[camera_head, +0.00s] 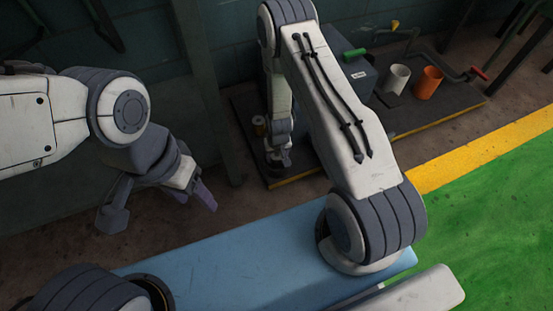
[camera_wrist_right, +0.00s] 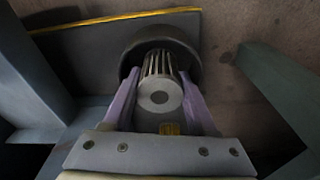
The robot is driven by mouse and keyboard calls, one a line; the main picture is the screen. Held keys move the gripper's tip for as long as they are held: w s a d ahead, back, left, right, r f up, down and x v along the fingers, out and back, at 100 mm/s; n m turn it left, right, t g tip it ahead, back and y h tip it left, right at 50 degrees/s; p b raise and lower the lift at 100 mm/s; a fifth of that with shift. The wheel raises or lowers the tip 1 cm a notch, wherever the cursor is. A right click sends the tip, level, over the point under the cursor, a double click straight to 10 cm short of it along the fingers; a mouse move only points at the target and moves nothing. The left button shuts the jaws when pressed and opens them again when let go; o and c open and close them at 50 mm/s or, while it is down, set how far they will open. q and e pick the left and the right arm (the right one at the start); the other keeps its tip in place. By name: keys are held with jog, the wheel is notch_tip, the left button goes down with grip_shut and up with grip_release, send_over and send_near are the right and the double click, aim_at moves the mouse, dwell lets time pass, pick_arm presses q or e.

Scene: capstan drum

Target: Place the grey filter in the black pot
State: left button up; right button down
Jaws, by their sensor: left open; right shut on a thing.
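The grey filter (camera_wrist_right: 160,95), a ribbed cylinder with a round end and a dark centre hole, is between the purple fingers of my right gripper (camera_wrist_right: 160,110) in the right wrist view. The gripper is shut on it. The black pot (camera_wrist_right: 189,56), round and dark, lies just beyond the filter's far end. I cannot tell whether that end is inside the pot or just above it. In the head view my right gripper (camera_head: 279,158) is low at the platform's left end, and the filter is not clear there. My left gripper (camera_head: 160,207) is open and empty at left.
A dark platform (camera_head: 440,112) with a yellow edge carries a grey box (camera_head: 352,82), a white cup (camera_head: 397,78), an orange cup (camera_head: 428,83) and a red-handled crank (camera_head: 478,73). A grey-green post (camera_head: 212,100) stands left of the platform. Brown floor is clear in front.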

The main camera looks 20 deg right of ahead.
jog(key=shift+f, duration=0.2)
jog(key=shift+c, duration=2.3)
grip_release()
jog(key=shift+r, duration=0.1)
